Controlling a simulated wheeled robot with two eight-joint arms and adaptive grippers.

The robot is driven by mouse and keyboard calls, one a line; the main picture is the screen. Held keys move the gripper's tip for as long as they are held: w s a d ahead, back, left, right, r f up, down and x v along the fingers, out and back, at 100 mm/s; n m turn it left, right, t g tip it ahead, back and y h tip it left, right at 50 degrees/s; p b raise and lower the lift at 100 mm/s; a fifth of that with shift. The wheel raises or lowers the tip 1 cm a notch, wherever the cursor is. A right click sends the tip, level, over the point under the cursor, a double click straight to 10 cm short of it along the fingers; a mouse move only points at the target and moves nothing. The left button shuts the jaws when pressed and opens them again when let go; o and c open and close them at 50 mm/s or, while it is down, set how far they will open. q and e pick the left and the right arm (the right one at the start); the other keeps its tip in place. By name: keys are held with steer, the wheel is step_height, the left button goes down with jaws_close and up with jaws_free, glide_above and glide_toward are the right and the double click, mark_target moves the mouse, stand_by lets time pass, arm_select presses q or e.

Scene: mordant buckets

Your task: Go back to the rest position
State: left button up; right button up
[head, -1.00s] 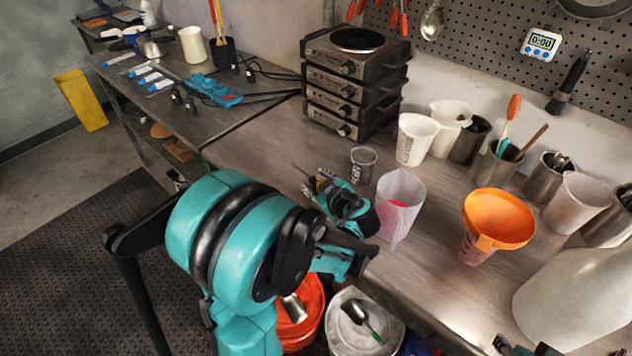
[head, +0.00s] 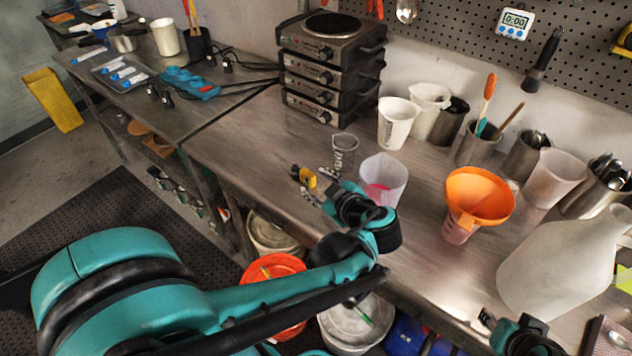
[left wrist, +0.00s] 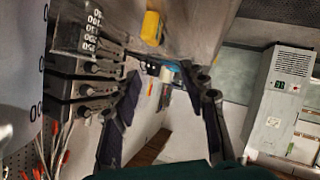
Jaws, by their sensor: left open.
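My left gripper (head: 315,185) is open over the front part of the steel bench, its fingers pointing left. In the left wrist view its two dark fingers (left wrist: 165,108) stand wide apart with nothing gripped between them. A small yellow item (head: 308,178) shows by the fingertips in the head view; in the left wrist view it (left wrist: 151,27) lies beyond the fingers, beside a clear marked beaker (left wrist: 88,27). My right gripper (head: 505,330) shows only partly at the lower right, and its jaw state is unclear.
A translucent beaker with pink contents (head: 383,180) stands close behind my left wrist. An orange funnel (head: 478,195) sits on a cup to its right. A large pale jug (head: 560,270) stands near my right gripper. Buckets (head: 275,285) are below the bench edge. Stacked hot plates (head: 330,65) stand behind.

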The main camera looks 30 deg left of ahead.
stand_by(0.4)
arm_select(q)
steer(key=shift+s+f+m+h, duration=0.3)
steer(key=shift+f+m+h, duration=0.1)
steer(key=shift+m, duration=0.2)
steer(key=s+f+m+h, duration=0.1)
steer(key=m, duration=0.1)
steer(key=s+d+f+m+h, duration=0.1)
steer(key=m, duration=0.1)
steer(key=shift+s+d+f+g+h, duration=0.1)
steer(key=shift+s+d+g+h, duration=0.1)
steer(key=shift+g+h, duration=0.15)
steer(key=s+d+m+h, duration=0.1)
steer(key=d+f+m+h, duration=0.1)
steer(key=m, duration=0.1)
steer(key=s+d+m+h, duration=0.1)
steer(key=shift+s+f+m, duration=0.25)
steer(key=shift+s+m, duration=0.1)
steer(key=shift+m, duration=0.05)
steer(key=s+d+m+t+h, duration=0.1)
steer(key=s+d+m+h, duration=0.2)
steer(key=d+m+h, duration=0.2)
steer(key=shift+d+r+m, duration=0.35)
steer(key=shift+d+m, duration=0.5)
steer(key=shift+m, duration=0.35)
